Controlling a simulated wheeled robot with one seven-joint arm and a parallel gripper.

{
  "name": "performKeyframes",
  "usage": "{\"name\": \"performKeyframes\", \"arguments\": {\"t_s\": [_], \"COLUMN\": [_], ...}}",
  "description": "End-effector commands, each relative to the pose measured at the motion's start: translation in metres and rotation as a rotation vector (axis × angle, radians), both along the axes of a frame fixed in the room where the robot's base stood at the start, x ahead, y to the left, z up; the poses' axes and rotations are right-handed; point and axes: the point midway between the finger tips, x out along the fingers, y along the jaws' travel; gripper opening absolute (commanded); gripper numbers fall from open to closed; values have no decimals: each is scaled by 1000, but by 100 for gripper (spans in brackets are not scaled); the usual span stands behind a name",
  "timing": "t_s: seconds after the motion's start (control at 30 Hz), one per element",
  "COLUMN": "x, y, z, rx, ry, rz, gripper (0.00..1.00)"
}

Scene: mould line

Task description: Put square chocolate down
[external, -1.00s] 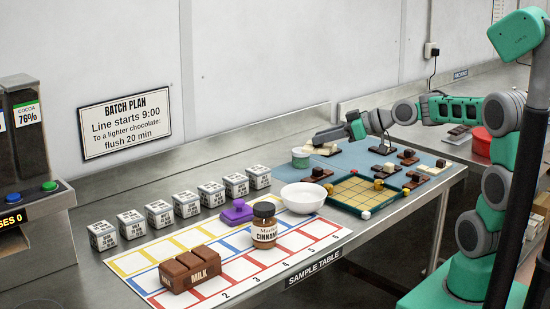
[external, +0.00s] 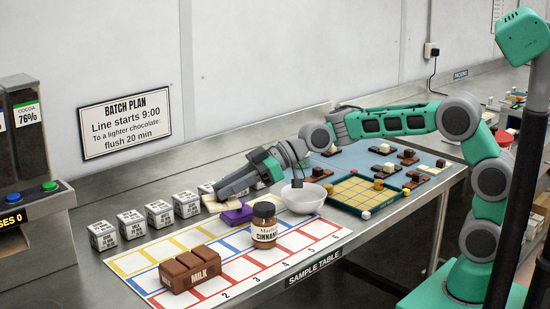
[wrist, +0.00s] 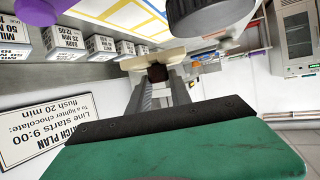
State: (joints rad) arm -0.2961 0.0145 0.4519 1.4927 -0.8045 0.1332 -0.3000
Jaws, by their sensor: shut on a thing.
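My gripper (external: 222,193) is shut on the square chocolate (external: 213,206), a flat pale cream piece. In the wrist view the cream piece (wrist: 143,64) lies across the fingertips, with a dark brown block (wrist: 158,73) between the fingers. In the external view it is low over the steel table's back part, just left of a purple object (external: 238,214) and right of the row of tins. My gripper hides much of it and some tins behind. I cannot tell if the piece touches the table.
In front lie the numbered chart (external: 205,240), a milk chocolate block (external: 190,269), a cinnamon jar (external: 264,226) and a white bowl (external: 304,197). A gridded board (external: 365,190) and small chocolates sit on the blue mat (external: 352,157).

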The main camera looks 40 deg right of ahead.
Motion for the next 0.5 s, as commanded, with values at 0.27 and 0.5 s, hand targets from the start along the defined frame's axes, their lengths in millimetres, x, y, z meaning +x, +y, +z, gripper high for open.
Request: {"name": "performKeyframes", "arguments": {"t_s": [0.27, 0.5], "x": [45, 59], "y": [32, 41], "z": [-47, -67], "rx": [0, 1], "ry": [2, -1], "rz": [-1, -1], "gripper": [0, 0]}}
